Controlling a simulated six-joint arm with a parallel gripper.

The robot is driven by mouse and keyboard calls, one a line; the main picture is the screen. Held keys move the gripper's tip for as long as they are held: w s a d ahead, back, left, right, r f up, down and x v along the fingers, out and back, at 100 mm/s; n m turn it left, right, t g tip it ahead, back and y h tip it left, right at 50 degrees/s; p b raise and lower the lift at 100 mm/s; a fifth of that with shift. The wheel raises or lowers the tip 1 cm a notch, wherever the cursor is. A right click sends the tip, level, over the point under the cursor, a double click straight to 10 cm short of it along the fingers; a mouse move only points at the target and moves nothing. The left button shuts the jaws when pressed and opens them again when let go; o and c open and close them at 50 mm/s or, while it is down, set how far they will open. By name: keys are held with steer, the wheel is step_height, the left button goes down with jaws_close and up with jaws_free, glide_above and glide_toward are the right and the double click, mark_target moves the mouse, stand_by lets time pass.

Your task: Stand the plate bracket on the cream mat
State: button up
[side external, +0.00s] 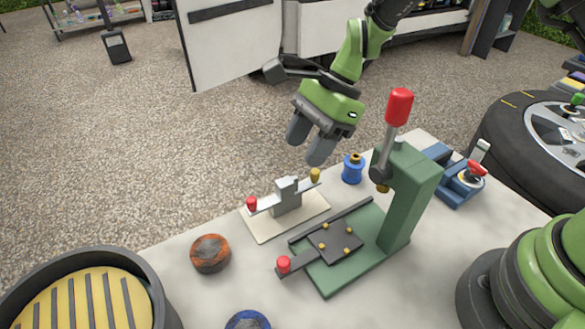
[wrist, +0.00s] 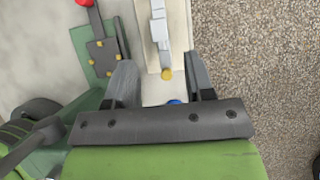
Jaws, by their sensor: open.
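The cream mat (side external: 258,229) lies on the bench; it also shows in the wrist view (wrist: 182,18). On it stands a pale grey piece (side external: 288,200) with an upright block and a crossbar, red knob at one end and yellow at the other; it also shows in the wrist view (wrist: 159,30). A dark plate with several yellow studs (side external: 336,243) lies flat on the green press base. I cannot tell for sure which of these two is the plate bracket. My gripper (side external: 305,150) is open and empty above the grey piece's yellow end, apart from it.
The green press (side external: 412,190) with its red-topped lever stands tall right of the mat. A blue spool (side external: 352,170) stands behind. An orange-brown disc (side external: 210,253) and a blue one (side external: 247,320) lie in front. A dark round bin (side external: 150,280) is at left.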

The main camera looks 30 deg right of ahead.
steer(key=s+d+r+n+t+h, duration=0.1)
steer(key=s+d+r+n+t, duration=0.2)
steer(key=r, duration=0.5)
steer(key=s+d+r+n+h, duration=0.1)
steer(key=s+d+r+n, duration=0.25)
steer(key=r, duration=0.45)
steer(key=s+d+r+n+t+h, duration=0.1)
steer(key=s+d+n+t, duration=0.1)
steer(key=s, duration=0.5)
steer(key=s+d+r+n+t+h, duration=0.1)
steer(key=s+d+r+n+t, duration=0.1)
steer(key=s+n, duration=0.3)
steer(key=shift+s+d+r, duration=0.3)
steer(key=shift+s+d, duration=0.15)
steer(key=shift+s, duration=0.55)
steer(key=shift+n, duration=0.25)
